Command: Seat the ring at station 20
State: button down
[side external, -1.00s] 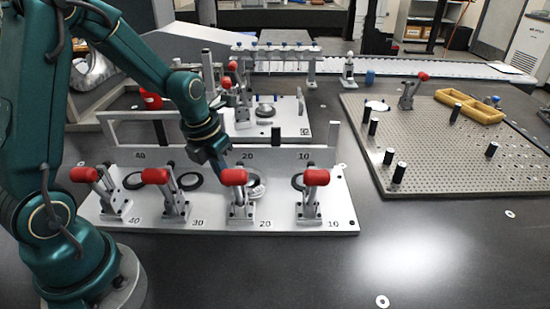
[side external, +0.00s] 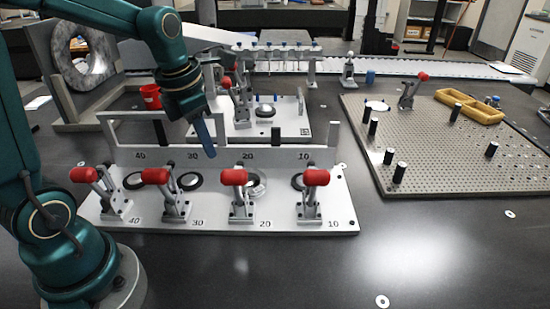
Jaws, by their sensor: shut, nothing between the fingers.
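The fixture plate (side external: 280,222) carries stations marked 40, 30, 20 and 10, each with a red-handled toggle clamp. At station 20 a silvery ring (side external: 260,188) lies on the plate behind the clamp (side external: 236,180), which partly hides it. I cannot tell whether the ring is fully down or tilted. My gripper (side external: 209,152) is shut and empty. It hangs in the air, up and to the left of the ring and apart from it, in front of the fixture's back rail.
Dark round seats show at station 40 (side external: 134,181), station 30 (side external: 190,181) and station 10 (side external: 297,181). The upright clamps (side external: 172,190) and back rail (side external: 285,153) are obstacles. A perforated board (side external: 430,150) with black posts stands right.

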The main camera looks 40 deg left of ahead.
jog(key=w+d+n+g+y, duration=0.2)
jog(key=w+d+n, duration=0.35)
jog(key=n, duration=1.25)
jog(key=x, duration=0.6)
jog(key=w+x, duration=0.1)
jog(key=x, duration=0.2)
jog(key=shift+a+f, duration=0.15)
jog(key=shift+a, duration=0.15)
